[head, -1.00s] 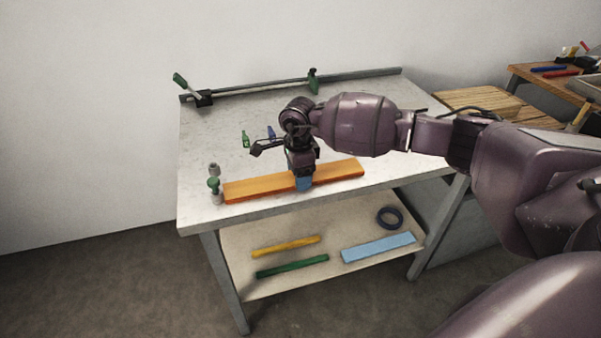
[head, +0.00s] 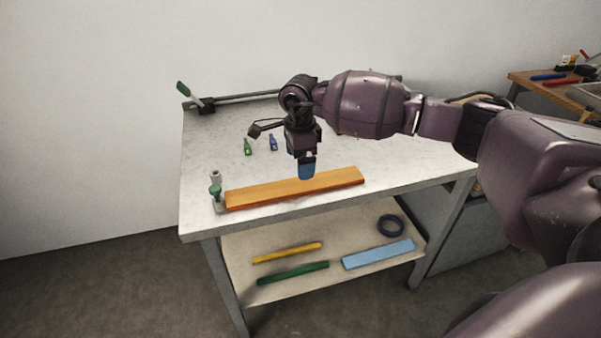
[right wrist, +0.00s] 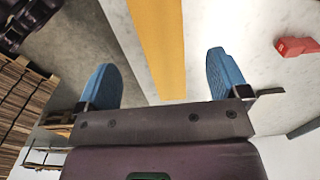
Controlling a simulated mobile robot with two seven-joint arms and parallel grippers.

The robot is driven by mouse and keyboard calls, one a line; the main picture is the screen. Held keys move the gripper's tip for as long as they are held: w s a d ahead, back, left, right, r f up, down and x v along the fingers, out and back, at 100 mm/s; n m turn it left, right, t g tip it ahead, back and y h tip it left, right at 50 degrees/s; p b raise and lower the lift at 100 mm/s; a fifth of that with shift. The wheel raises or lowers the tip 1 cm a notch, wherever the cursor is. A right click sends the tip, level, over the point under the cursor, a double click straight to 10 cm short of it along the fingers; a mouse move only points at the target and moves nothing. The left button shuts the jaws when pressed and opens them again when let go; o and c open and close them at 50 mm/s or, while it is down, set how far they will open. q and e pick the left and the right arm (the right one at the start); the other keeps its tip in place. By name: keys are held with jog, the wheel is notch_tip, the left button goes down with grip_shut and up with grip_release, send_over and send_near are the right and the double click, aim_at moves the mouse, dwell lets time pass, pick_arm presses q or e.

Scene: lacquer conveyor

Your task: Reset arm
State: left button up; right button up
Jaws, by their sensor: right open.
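My right gripper (head: 306,172) hangs pointing down above the orange plank on the white table. In the right wrist view its two blue fingers (right wrist: 165,80) are spread wide with nothing between them. The orange plank (head: 260,192) lies along the table's front edge and shows beyond the fingers in the right wrist view (right wrist: 160,40). There is a gap between the fingertips and the plank. My left gripper is not in view.
A rail with a green-handled lever (head: 188,95) runs along the back. The lower shelf (head: 330,255) holds bars and a dark ring.

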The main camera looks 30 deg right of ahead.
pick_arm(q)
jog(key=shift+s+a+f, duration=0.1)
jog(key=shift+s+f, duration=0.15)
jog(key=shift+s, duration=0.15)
pick_arm(e)
notch_tip(320, 180, up, 4)
jog(key=shift+f, duration=0.2)
